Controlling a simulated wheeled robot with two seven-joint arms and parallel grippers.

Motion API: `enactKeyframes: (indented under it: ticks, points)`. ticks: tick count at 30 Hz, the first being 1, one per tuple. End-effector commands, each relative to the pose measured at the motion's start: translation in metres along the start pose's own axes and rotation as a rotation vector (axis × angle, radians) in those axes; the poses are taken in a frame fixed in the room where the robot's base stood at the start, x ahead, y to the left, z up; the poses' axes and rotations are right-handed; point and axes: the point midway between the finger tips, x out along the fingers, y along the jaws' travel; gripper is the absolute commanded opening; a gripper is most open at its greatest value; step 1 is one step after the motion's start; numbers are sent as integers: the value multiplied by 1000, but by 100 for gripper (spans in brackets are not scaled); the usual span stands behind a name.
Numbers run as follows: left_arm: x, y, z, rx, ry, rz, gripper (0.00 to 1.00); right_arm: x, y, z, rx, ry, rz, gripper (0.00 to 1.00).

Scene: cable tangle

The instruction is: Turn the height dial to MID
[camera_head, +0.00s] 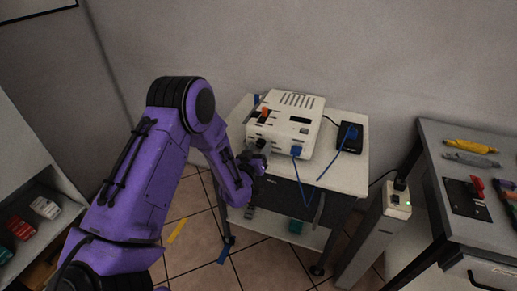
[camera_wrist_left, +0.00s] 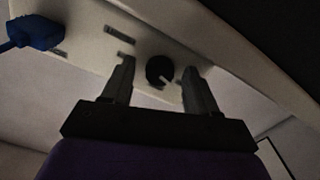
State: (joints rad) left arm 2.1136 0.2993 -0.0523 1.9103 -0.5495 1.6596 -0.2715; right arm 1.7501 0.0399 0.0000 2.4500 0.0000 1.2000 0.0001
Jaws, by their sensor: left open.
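The round black dial (camera_wrist_left: 160,70) is on the front face of the white device (camera_wrist_left: 85,22), with a pale pointer mark on it. No position labels can be read. My left gripper (camera_wrist_left: 158,74) is open, with one finger on each side of the dial in the left wrist view; I cannot tell whether the fingers touch it. In the head view the white device (camera_head: 296,104) stands on a white-topped cart, and my left gripper (camera_head: 256,158) is at its front left, hiding the dial there. My right gripper is not in view.
A blue plug (camera_head: 296,152) with a cable sits in the device's front, and a black box (camera_head: 349,136) stands to its right. An orange part (camera_head: 264,114) is on the device's left. A grey workbench (camera_head: 440,190) with tools is at right; shelves are at left.

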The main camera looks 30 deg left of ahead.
Motion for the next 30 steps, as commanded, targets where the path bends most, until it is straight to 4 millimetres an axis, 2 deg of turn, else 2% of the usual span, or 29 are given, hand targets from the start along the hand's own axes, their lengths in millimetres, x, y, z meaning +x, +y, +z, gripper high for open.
enactKeyframes:
  ticks: [3, 4, 6, 9, 20, 30]
  points:
    - [0, 0, 0, 0, 0, 0, 59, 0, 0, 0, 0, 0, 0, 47]
    - [0, 0, 0, 0, 0, 0, 52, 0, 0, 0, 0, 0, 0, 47]
    - [0, 0, 0, 0, 0, 0, 30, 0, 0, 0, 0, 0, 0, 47]
    - [0, 0, 0, 0, 0, 0, 3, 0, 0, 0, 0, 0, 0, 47]
    - [-1, 0, 1, 50, -1, 2, 3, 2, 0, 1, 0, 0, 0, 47]
    - [-1, 0, 3, 292, -2, 3, 3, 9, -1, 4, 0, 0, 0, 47]
